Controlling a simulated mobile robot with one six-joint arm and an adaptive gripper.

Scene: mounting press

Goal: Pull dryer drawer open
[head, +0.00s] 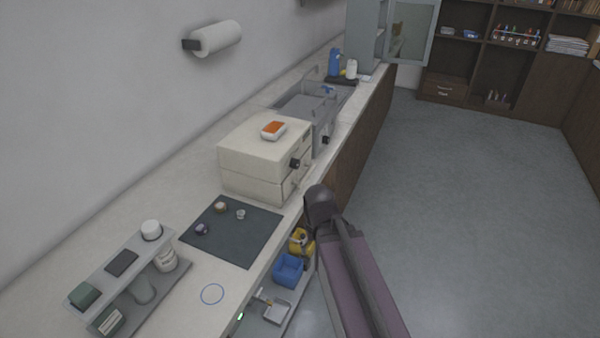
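The dryer seems to be the cream box (252,157) standing on the counter in the head view. Its front faces right and is seen at a steep angle. A dark knob (295,163) and a thin handle low down (289,187) show on that front. A seam divides the box into an upper and a lower part, and I cannot tell whether the drawer stands out at all. My arm comes up from the bottom, its dark joint close in front of the box's lower right corner. My gripper's fingers cannot be made out.
An orange-and-white item (273,130) lies on the box. A dark mat (233,230) with small pieces and a grey stand (125,278) are nearer on the counter (172,315). Below the counter edge are a blue bin (289,270) and a yellow item (301,242). Floor (460,220) at right is clear.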

